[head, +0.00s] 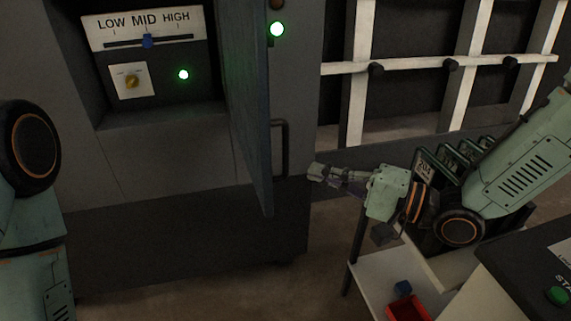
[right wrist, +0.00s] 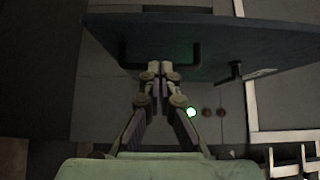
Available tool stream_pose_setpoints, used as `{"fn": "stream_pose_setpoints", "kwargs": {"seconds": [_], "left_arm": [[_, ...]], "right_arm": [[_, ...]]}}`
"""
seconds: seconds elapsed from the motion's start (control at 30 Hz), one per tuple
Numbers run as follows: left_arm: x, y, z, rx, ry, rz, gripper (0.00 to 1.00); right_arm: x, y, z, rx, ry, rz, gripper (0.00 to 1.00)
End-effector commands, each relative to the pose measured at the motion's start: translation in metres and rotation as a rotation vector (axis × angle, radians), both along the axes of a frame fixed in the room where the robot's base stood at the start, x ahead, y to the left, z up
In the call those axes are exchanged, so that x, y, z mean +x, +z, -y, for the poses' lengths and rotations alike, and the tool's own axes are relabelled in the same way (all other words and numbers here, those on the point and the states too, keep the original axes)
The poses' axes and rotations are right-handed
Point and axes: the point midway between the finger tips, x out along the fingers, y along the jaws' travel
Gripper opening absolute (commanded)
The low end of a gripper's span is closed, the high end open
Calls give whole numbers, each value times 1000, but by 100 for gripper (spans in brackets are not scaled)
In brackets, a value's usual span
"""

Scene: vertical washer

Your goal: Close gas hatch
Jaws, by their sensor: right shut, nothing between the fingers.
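The gas hatch is a dark grey door (head: 246,110) that stands swung open from the cabinet, seen nearly edge-on in the head view. A dark bar handle (head: 284,150) sticks out from its right side. In the right wrist view the hatch (right wrist: 240,45) spans the top, with its handle (right wrist: 196,56) partly hidden behind my fingers. My right gripper (head: 314,172) is shut and empty, just right of the handle's lower end; I cannot tell whether it touches it. It also shows in the right wrist view (right wrist: 160,68). My left gripper is out of view.
A white table (head: 375,280) with a red bin (head: 407,309) stands below my right arm. White racking (head: 357,90) stands behind.

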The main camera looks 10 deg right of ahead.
Motion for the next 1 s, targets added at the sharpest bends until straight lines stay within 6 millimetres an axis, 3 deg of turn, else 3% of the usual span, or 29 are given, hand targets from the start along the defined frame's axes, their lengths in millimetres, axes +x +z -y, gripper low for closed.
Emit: {"fn": "stream_pose_setpoints", "kwargs": {"seconds": [0.7, 1.0], "left_arm": [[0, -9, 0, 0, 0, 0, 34], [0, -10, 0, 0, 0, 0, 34]], "right_arm": [[38, -1, -52, -4, 2, 0, 0], [45, 0, -61, 0, 0, 0, 0]]}}
